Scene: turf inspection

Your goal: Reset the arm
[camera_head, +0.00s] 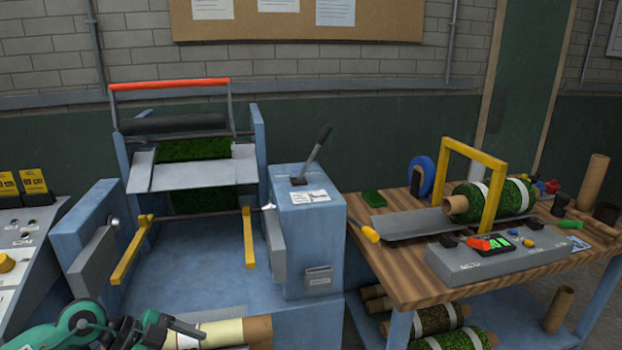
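My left arm comes in at the lower left corner, with teal and black links. Its gripper (160,328) is dark and small, low in front of the blue machine (190,270). I cannot tell whether its fingers are open or shut, and I see nothing clearly held in it. My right arm and gripper are out of view. The blue machine has a grey lever (318,150) with a dark grip, tilted to the right on its blue side box (310,220). A red bar (170,84) spans the machine's top.
Yellow rails (132,250) stand on the machine. A pale roll (222,332) lies near my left gripper. At the right, a wooden table (395,270) carries a turf roll (510,197), a yellow frame (475,150) and a grey control box (490,260). A sloped panel (25,235) stands at the left.

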